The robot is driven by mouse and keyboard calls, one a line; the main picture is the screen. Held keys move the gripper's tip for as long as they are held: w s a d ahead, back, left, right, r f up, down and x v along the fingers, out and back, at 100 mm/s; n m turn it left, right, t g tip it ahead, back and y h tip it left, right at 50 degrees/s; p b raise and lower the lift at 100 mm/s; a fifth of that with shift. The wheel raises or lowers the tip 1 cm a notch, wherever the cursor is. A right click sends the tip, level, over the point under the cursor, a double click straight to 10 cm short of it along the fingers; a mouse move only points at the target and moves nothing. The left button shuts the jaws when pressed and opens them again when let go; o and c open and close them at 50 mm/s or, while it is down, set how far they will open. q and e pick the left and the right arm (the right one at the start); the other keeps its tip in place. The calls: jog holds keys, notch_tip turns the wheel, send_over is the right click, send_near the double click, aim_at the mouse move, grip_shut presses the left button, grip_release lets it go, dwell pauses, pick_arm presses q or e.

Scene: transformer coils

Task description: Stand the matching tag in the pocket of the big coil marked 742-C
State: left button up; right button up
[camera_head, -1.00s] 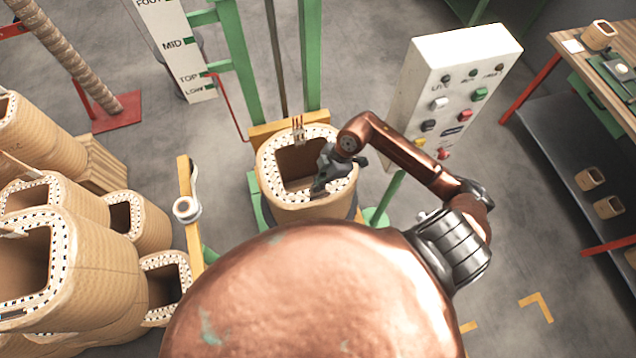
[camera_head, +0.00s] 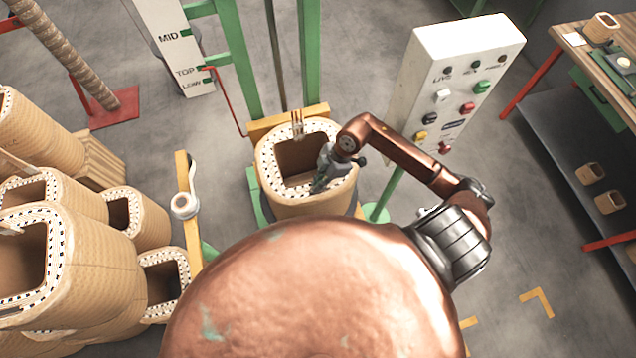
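A big tan coil (camera_head: 300,207) with a square opening and a white dotted rim stands on the green lift at the centre. I cannot read a mark on it. My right gripper (camera_head: 319,186) reaches in from the right and is over the coil's right front rim, pointing down. It is small and dark here, so I cannot tell whether its fingers are open or hold a tag. Thin copper-coloured leads (camera_head: 297,124) stand up at the coil's back rim. My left gripper is not in view. My copper-coloured body hides the area in front of the coil.
Several tan coils (camera_head: 100,255) are stacked at the left. A white control box (camera_head: 455,85) with coloured buttons stands right of the lift. A yellow post with a white roll (camera_head: 185,205) stands left of the coil. A workbench (camera_head: 612,62) with a shelf is at the far right.

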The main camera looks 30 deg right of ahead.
jog(key=o, duration=0.4)
jog(key=shift+r, duration=0.1)
notch_tip(320, 180, up, 10)
jog(key=shift+f, duration=0.1)
dwell(0.4)
dwell(0.5)
